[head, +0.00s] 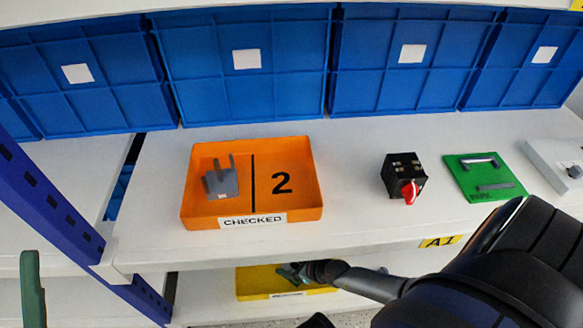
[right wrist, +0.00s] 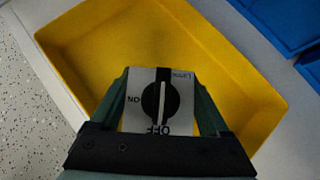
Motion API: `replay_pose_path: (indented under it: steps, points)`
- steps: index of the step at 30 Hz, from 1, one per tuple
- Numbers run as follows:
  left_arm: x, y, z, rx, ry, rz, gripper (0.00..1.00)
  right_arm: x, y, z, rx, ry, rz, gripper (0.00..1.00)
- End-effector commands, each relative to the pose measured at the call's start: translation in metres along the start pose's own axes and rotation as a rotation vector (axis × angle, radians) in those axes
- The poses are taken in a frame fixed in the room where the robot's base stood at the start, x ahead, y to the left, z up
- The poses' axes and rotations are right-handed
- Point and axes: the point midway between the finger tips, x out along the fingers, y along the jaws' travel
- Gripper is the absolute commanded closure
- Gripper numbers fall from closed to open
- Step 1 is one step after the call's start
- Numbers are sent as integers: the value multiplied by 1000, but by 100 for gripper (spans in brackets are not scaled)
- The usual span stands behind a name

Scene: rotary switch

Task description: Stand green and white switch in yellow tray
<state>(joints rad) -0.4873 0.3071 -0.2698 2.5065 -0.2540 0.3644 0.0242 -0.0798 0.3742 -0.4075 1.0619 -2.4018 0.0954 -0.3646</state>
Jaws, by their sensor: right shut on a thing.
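The switch (right wrist: 133,115) is held between the fingers of my right gripper (right wrist: 160,95). Its pale face with a black round knob, "ON" and "OFF" faces the right wrist camera; its body behind the face is hidden. The yellow tray (right wrist: 85,25) lies beyond it in that view, its floor empty where visible. I cannot tell whether the switch touches the tray. In the head view the yellow tray (head: 255,285) is on the lower shelf, partly hidden by the upper shelf, with my right gripper (head: 290,272) over it. One green finger of my left gripper (head: 33,290) shows at the left edge.
On the upper shelf are an orange "CHECKED" tray (head: 205,215) with a grey part (head: 221,182), a black switch with a red knob (head: 404,175) and a green plate with a handle (head: 485,178). The upper shelf's front edge (head: 200,255) overhangs the lower shelf. Blue bins (head: 240,90) line the back.

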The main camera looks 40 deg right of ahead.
Motion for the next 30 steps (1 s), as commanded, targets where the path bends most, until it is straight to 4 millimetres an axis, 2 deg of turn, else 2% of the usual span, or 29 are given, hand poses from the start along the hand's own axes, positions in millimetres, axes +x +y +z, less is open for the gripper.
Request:
replay_pose_path:
  steps: [16, 17, 21, 30]
  points:
    - [1, -2, -2, 1, 3, -9, 55, 2, 6, -4, -2, -1, 2, 100]
    - [0, -3, -2, 1, 3, -9, 55, 1, 6, -5, -1, 0, 2, 17]
    - [0, -3, -2, 3, 3, -9, 55, 1, 6, -5, -1, 0, 2, 1]
    - [0, -3, -2, 3, 3, -9, 55, 1, 6, -4, -1, -2, 2, 0]
